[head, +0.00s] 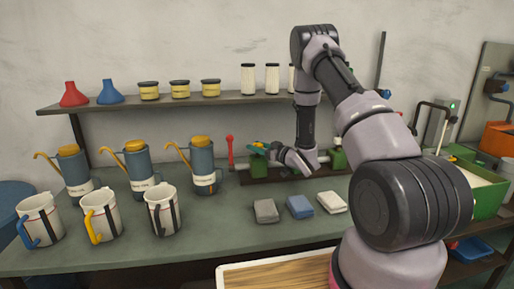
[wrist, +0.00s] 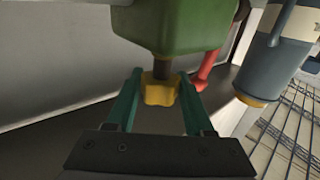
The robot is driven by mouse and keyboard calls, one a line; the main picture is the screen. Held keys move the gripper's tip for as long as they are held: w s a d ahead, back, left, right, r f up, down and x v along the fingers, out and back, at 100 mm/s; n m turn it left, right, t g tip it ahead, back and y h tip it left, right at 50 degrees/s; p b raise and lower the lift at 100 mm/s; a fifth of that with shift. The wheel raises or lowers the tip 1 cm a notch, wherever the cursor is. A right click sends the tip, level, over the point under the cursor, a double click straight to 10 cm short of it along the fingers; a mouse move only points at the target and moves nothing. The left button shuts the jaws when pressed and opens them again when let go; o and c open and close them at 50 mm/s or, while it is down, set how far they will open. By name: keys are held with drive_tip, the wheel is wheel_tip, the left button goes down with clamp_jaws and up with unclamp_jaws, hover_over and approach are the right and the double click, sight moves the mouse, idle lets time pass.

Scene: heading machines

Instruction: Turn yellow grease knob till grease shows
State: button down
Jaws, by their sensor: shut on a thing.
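The yellow grease knob (wrist: 159,92) sits on a dark stem under a green block (wrist: 170,28) in the wrist view. My gripper (wrist: 160,96) has its two teal fingers on either side of the knob, shut on it. I see no grease in either view.
Oil cans (head: 203,168) with yellow lids and several mugs (head: 162,209) stand left of the fixture. Folded cloths (head: 299,207) lie in front of it. A shelf (head: 190,103) with jars and filters runs above. A green bin (head: 484,192) stands at right.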

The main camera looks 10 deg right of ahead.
sight(257, 144)
drive_tip(key=n+g+y, duration=0.5)
drive_tip(key=g, duration=0.1)
drive_tip(key=shift+g, duration=0.3)
drive_tip(key=shift+n+g, duration=0.3)
drive_tip(key=shift+n, duration=0.1)
drive_tip(key=shift+c, duration=1.5)
unclamp_jaws()
drive_tip(key=shift+f, duration=0.1)
drive_tip(key=shift+a, duration=0.1)
wheel_tip(257, 144, up, 10)
drive_tip(key=shift+r, duration=0.1)
